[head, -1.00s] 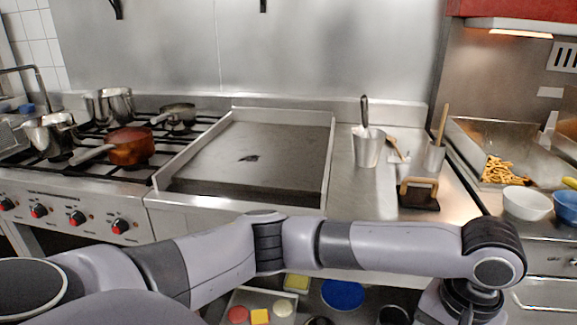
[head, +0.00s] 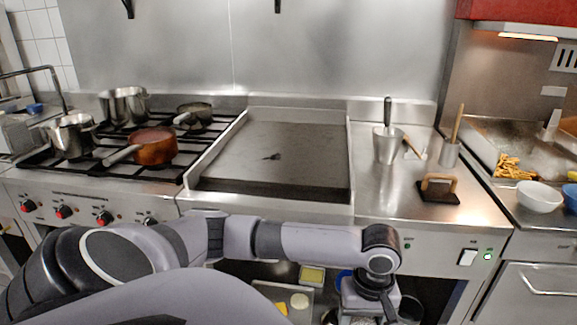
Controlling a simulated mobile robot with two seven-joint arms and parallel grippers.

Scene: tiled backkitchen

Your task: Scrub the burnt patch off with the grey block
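The burnt patch is a small black mark (head: 271,156) near the middle of the flat griddle plate (head: 310,165). A dark block with a tan arched handle (head: 438,188) sits on the steel counter right of the griddle; it is the only thing here resembling the grey block, though it looks nearly black. My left arm crosses the lower picture from the left and bends down at its right end, in front of the counter. Its fingers are beyond the bottom edge. My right gripper is not in view. Nothing touches the block or the patch.
A metal cup with a dark-handled tool (head: 389,145) and a holder with a wooden handle (head: 450,153) stand behind the block. A copper pan (head: 153,147) and steel pots are on the stove at left. White bowl (head: 539,197) at right. The griddle is otherwise clear.

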